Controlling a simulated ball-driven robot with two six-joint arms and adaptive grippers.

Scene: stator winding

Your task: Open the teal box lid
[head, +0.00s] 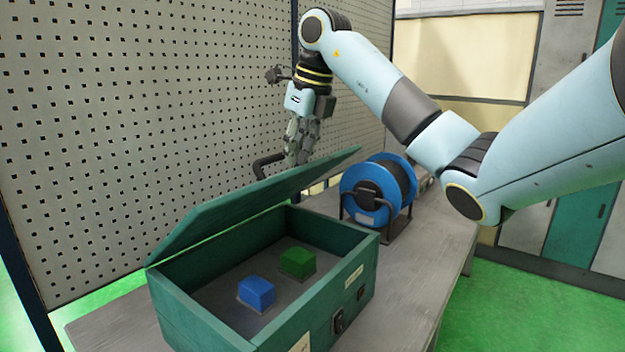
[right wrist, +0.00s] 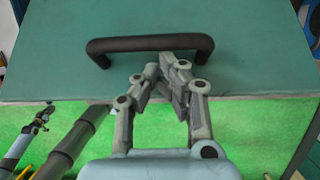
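The teal box (head: 330,290) stands on the bench with its lid (head: 240,200) raised and tilted up, hinged along the far side. The box's inside shows. A black bar handle (head: 268,165) sticks out from the lid's outer face. In the right wrist view the handle (right wrist: 150,44) lies across the teal lid (right wrist: 250,70). My right gripper (head: 299,150) is above and behind the lid, near the handle. In the right wrist view its fingers (right wrist: 160,72) are drawn together, just below the handle, with nothing seen between them. My left gripper is out of view.
A blue block (head: 257,292) and a green block (head: 298,262) sit inside the box. A blue cable reel (head: 372,195) stands on the bench (head: 420,265) behind the box to the right. A perforated panel (head: 130,120) rises behind the box.

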